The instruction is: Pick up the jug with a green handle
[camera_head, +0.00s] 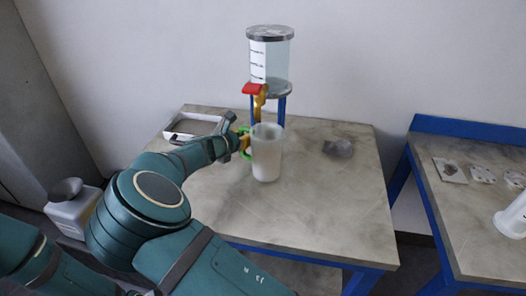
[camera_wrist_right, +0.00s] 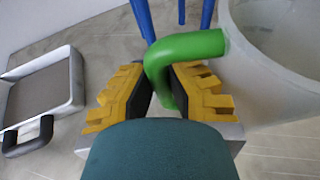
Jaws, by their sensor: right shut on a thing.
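The jug (camera_head: 267,158) is whitish and upright, with a green handle on its left side. It appears at the middle of the marble-like table (camera_head: 310,205); I cannot tell whether its base touches the top. My right gripper (camera_head: 243,145) is at the handle, left of the jug. In the right wrist view the gripper (camera_wrist_right: 162,92) has its yellow, black-padded fingers on both sides of the green handle (camera_wrist_right: 185,47), shut on it. The jug's pale wall (camera_wrist_right: 262,70) fills the right of that view. My left gripper is not in view.
A clear tank (camera_head: 278,62) on blue legs, with a red-and-yellow tap (camera_head: 257,92), stands behind the jug. A tray (camera_head: 190,126) lies at the back left, a small grey object (camera_head: 339,148) right. A second blue-framed table (camera_head: 465,205) stands right.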

